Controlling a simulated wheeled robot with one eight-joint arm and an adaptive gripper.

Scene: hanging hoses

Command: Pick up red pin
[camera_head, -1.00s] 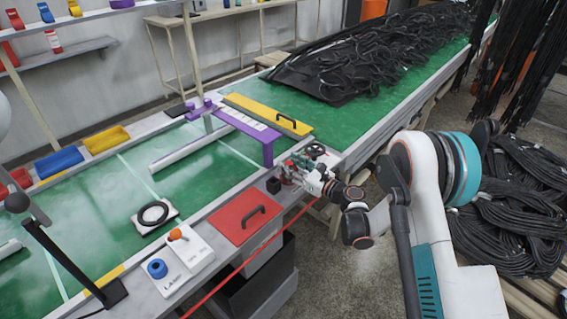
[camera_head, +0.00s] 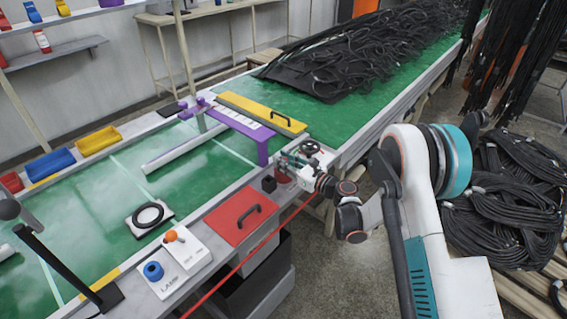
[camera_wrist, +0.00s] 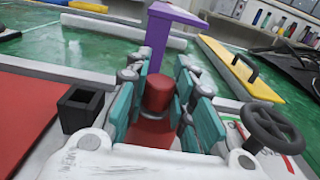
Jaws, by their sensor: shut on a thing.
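The red pin (camera_wrist: 158,92) stands between the teal finger pads of my gripper (camera_wrist: 162,100) in the wrist view. Its rounded top and a wider red base (camera_wrist: 150,132) show; the pads hide parts of its sides. My gripper is shut on it, with a pad on each side. In the head view my gripper (camera_head: 288,163) is at the table's near edge, small, with the pin hardly distinguishable there. I cannot tell whether the pin is clear of the surface.
A small black square holder (camera_wrist: 81,106) stands to the left and a dark handwheel (camera_wrist: 270,128) to the right. A purple bracket (camera_wrist: 160,38) rises just beyond my gripper. A red lid with a handle (camera_head: 232,222) lies nearby. The green belt (camera_head: 210,165) has open room.

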